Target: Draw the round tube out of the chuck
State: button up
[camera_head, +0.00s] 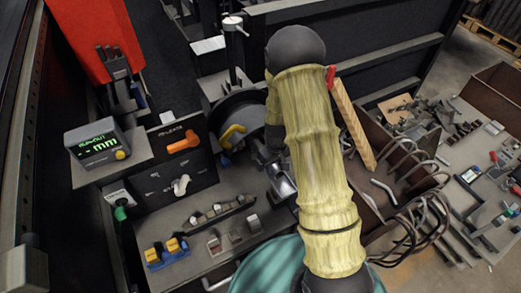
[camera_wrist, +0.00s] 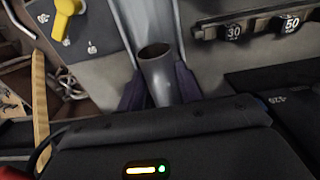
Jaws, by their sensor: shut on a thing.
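The round tube (camera_wrist: 157,74) is a plain grey pipe in the wrist view, its open end toward the top of the picture. The two dark purple fingers of my gripper (camera_wrist: 160,90) stand on either side of it, shut on it. The tube's lower end is hidden behind my gripper's body, so I cannot tell whether it sits in the chuck. In the head view a dark round housing (camera_head: 237,103), likely the chuck, is partly covered by my arm. My gripper (camera_head: 277,175) is low beside it there, mostly hidden, and the tube cannot be made out.
A yellow lever (camera_head: 233,133) sits at the housing. A display box (camera_head: 97,146) and an orange handle (camera_head: 184,142) stand to the left. A wooden bar (camera_head: 354,125) and a bin of bent tubes (camera_head: 408,160) lie close right of my arm.

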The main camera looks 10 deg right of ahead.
jog(key=shift+s, duration=0.1)
jog(key=s+d+r+b, duration=0.1)
jog(key=s+d, duration=0.2)
jog(key=s, duration=0.8)
jog(key=shift+s+d+r, duration=0.15)
jog(key=shift+d+r, duration=0.1)
jog(key=shift+d, duration=0.1)
dwell(1.7)
jog(key=o, duration=1.2)
jog(key=shift+c, duration=0.2)
notch_tip(320, 180, up, 17)
jog(key=shift+r, duration=0.2)
